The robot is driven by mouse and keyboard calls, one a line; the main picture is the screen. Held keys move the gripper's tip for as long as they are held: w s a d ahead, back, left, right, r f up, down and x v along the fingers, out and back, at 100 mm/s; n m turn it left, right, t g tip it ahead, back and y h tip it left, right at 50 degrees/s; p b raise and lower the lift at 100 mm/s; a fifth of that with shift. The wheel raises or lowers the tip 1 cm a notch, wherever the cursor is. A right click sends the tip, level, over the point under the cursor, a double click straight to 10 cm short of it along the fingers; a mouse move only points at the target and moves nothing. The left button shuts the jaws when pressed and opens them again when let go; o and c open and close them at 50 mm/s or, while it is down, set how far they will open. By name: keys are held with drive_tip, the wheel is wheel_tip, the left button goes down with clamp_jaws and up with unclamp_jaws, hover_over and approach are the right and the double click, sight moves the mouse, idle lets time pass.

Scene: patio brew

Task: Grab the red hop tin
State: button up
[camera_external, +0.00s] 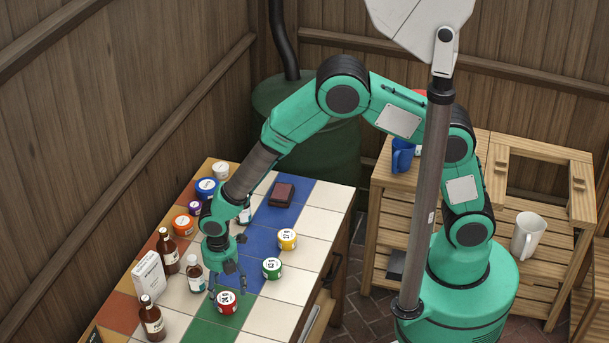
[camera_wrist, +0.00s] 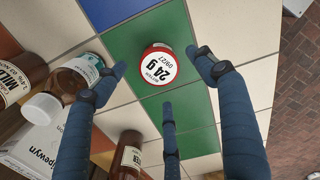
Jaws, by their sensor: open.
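The red hop tin (camera_external: 227,302) stands on a green tile near the front of the tiled table, its white lid facing up. In the wrist view the red tin (camera_wrist: 158,66) shows its lid label, with "24 g" printed on it, between and just beyond my fingertips. My gripper (camera_external: 226,279) is above and slightly behind the tin, pointing down. Its blue fingers (camera_wrist: 163,82) are spread wide around the tin's outline in the wrist view, open and empty. I cannot tell the exact height gap.
Brown bottles (camera_external: 153,318), a white-capped bottle (camera_external: 195,275) and a white box (camera_external: 149,278) stand left of the tin. A green tin (camera_external: 272,268) and a yellow tin (camera_external: 287,239) stand behind it. White tiles to its right are clear.

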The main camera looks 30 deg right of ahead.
sight(226, 297)
drive_tip(key=shift+f, duration=0.1)
drive_tip(key=shift+w+f+b, duration=0.1)
drive_tip(key=shift+f+b, duration=0.5)
drive_tip(key=shift+f, duration=1.9)
drive_tip(key=c, duration=1.3)
